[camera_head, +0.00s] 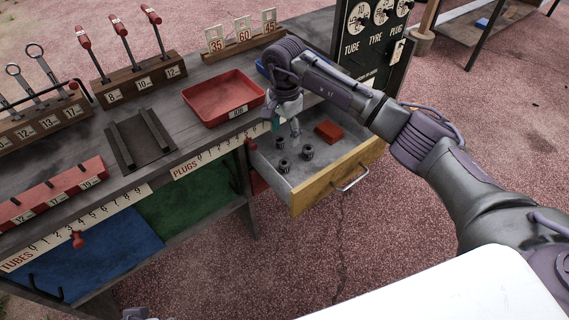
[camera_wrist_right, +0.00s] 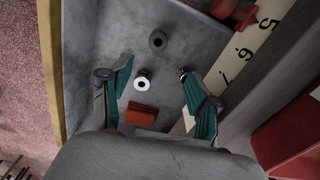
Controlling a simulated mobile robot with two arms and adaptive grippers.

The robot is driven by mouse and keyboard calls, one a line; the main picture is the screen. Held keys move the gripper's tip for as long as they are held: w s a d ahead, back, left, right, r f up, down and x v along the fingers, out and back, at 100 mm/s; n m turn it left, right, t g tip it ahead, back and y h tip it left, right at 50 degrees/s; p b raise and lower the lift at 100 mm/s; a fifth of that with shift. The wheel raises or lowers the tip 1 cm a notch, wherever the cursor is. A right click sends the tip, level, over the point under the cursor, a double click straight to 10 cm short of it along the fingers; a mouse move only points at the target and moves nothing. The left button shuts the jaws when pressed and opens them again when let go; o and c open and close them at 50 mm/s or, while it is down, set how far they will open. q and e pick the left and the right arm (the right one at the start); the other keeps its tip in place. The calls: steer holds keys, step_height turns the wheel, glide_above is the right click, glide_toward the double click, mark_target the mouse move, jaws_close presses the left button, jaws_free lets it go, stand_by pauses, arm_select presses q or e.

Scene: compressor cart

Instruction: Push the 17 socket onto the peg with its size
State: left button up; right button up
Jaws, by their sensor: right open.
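Several dark sockets lie in the open drawer (camera_head: 304,190). In the head view I see one socket (camera_head: 280,142) near my right gripper, another (camera_head: 308,152) closer to the drawer front, and a third (camera_head: 284,166) to the left. Their sizes are not readable. My right gripper (camera_wrist_right: 157,70) is open above the drawer, pointing down. In the right wrist view a socket with a bright ring (camera_wrist_right: 141,80) lies between its fingers, with a darker socket (camera_wrist_right: 158,40) farther up. A red strip with size labels (camera_head: 60,195) lies at the cart's left front.
A red block (camera_head: 328,131) lies in the drawer. A red tray (camera_head: 224,98), a dark slotted rack (camera_head: 140,140), and a wooden holder of wrenches (camera_head: 42,122) stand on the cart top. The drawer walls bound the space around my right gripper.

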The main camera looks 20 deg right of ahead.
steer(key=b, duration=0.1)
glide_above(284, 164)
step_height(284, 164, down, 7)
steer(key=shift+s, duration=0.1)
steer(key=shift+s+a+f+b, duration=0.1)
steer(key=shift+f+b, duration=0.1)
steer(key=shift+f, duration=0.7)
steer(key=shift+s+d+f+b, duration=0.1)
steer(key=shift+f+b, duration=0.05)
steer(key=shift+f, duration=0.8)
steer(key=shift+s+a+f+b, duration=0.1)
steer(key=shift+f+b, duration=0.1)
steer(key=shift+f, duration=0.7)
steer(key=shift+c, duration=0.2)
jaws_close()
steer(key=shift+r, duration=0.1)
